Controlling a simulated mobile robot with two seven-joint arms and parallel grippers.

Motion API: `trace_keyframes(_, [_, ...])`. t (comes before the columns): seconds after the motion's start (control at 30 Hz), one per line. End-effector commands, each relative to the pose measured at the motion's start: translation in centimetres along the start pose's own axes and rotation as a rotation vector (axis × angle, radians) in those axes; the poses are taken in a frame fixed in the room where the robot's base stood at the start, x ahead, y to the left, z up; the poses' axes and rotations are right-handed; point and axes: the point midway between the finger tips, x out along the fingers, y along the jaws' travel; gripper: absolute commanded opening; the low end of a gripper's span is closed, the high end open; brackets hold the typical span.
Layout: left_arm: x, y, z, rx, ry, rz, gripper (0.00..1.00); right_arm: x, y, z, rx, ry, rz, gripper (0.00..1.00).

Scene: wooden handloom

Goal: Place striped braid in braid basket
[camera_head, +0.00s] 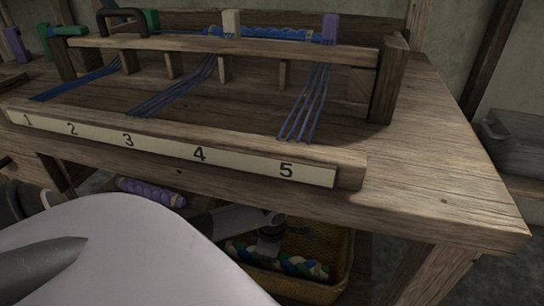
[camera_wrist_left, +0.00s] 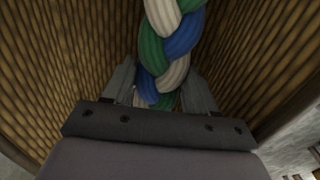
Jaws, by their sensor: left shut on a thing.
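The striped braid (camera_head: 305,267), with thick green, white and blue strands, is inside the woven braid basket (camera_head: 343,268) below the loom bench. It also shows in the left wrist view (camera_wrist_left: 172,45), running up between basket walls (camera_wrist_left: 250,45) on both sides. My left gripper (camera_head: 268,250) reaches down into the basket and is shut on the braid, its fingers on either side of it in the left wrist view (camera_wrist_left: 160,92). The gripper hides part of the braid. I cannot tell whether the braid touches the basket floor. My right gripper is not in view.
The wooden loom (camera_head: 230,125) with blue threads and a numbered strip (camera_head: 200,153) stands above the basket. A purple braid (camera_head: 152,191) lies below the bench, left of the basket. A grey bin (camera_head: 515,140) is at the far right.

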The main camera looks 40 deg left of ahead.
Motion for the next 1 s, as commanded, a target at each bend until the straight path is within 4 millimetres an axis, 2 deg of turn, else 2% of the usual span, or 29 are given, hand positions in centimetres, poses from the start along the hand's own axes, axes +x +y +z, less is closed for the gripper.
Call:
trace_keyframes(0.03, [1.0,0.0,0.1,-0.001,-0.003,-0.001,0.01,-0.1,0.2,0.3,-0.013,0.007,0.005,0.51])
trace_keyframes(0.07, [1.1,0.0,0.1,0.001,-0.003,0.0,0.01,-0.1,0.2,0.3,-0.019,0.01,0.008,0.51])
trace_keyframes(0.4, [1.3,0.1,0.0,0.002,-0.001,0.001,0.01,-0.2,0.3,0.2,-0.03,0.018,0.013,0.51])
trace_keyframes(0.43, [1.3,0.0,0.0,0.001,-0.001,0.0,0.63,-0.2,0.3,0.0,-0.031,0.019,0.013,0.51])
trace_keyframes(0.5, [1.2,0.0,0.0,0.001,-0.001,0.0,0.83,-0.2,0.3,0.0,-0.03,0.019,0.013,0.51])
trace_keyframes(0.83, [1.0,0.0,0.0,0.001,-0.001,0.0,0.83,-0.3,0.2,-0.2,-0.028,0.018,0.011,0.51])
trace_keyframes(1.0, [-1.4,0.1,0.0,0.002,0.001,0.004,0.83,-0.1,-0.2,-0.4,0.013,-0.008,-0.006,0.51])
